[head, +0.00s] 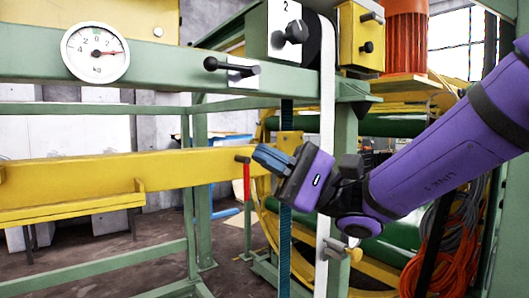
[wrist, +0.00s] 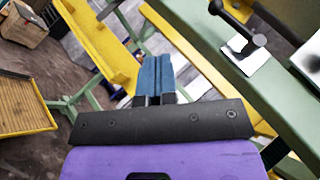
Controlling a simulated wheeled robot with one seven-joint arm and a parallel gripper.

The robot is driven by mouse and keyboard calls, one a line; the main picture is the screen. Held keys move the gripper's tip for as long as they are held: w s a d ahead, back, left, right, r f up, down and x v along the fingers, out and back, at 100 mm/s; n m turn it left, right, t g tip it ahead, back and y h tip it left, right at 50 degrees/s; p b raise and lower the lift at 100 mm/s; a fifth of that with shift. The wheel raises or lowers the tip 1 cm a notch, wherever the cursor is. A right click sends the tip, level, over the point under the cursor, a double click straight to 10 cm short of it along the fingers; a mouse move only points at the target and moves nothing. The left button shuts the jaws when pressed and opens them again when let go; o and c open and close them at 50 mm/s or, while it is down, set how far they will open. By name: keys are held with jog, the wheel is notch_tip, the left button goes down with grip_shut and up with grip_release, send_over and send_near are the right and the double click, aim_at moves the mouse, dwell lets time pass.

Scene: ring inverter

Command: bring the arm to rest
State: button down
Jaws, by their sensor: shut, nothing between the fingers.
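My purple arm reaches in from the right in the head view, and my gripper (head: 266,157) points left in front of the green and yellow machine frame. In the wrist view my gripper (wrist: 154,64) shows its two blue fingers side by side and touching. It is shut and holds nothing.
A green beam (head: 180,75) carries a round gauge (head: 95,52) and a black-knobbed lever (head: 230,67), above my gripper. A yellow beam (head: 190,168) runs behind. A white strap (head: 327,110) hangs beside my wrist. Orange cables (head: 455,250) hang at the lower right. Open floor shows at lower left.

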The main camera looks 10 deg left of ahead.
jog(key=s+d+f+n+t+h, duration=0.1)
jog(key=s+d+f+t+h, duration=0.1)
jog(key=s+d+f+h, duration=0.3)
jog(key=s+d+f+t+h, duration=0.1)
jog(key=d+f+h, duration=0.15)
jog(key=d, duration=0.35)
jog(key=s+d+f+n+t+h, duration=0.1)
jog(key=s+d+f+t+h, duration=0.15)
jog(key=d+h, duration=0.3)
jog(key=s+d+f+t+h, duration=0.1)
jog(key=d+t+h, duration=0.1)
jog(key=d, duration=0.6)
jog(key=s+d+f+m+t+h, duration=0.1)
jog(key=d+f+t+h, duration=0.1)
jog(key=d+h, duration=0.2)
jog(key=s+d+f+t+h, duration=0.1)
jog(key=d+t+h, duration=0.2)
jog(key=d, duration=0.8)
jog(key=shift+s+d+f+m+h, duration=0.15)
jog(key=shift+d+f+m+h, duration=0.2)
jog(key=shift+h, duration=0.15)
